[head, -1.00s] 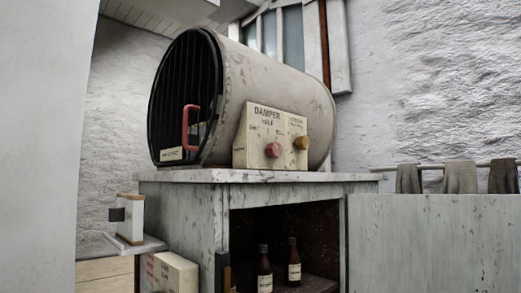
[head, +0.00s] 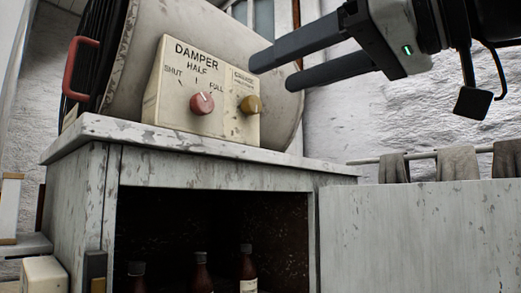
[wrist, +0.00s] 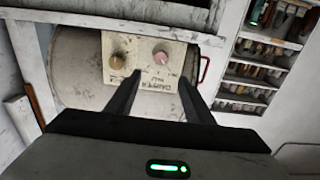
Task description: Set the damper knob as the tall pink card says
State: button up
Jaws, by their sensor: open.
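The damper knob (head: 201,103) is round and pinkish red, on a cream control box (head: 170,95). Above it the box reads DAMPER, with SHUT at left, HALF at top and FULL at right. Which mark the knob points to is too small to tell. My gripper (head: 271,74) is open and empty, above and right of the knobs, apart from them. The wrist view shows the box upside down, with the damper knob (wrist: 162,57) beyond my fingertips (wrist: 160,76). No tall pink card is seen in these views.
A brass-coloured knob (head: 250,104) sits right of the damper knob. The box stands on a worn counter (head: 200,140) before a large drum (head: 140,30) with a red handle (head: 80,68). Bottles (head: 201,272) stand below. Shelves (wrist: 262,75) show in the wrist view.

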aim_at(207, 102)
jog(key=p+x, duration=0.2)
jog(key=x, duration=1.3)
jog(key=shift+c, duration=0.2)
jog(key=c, duration=1)
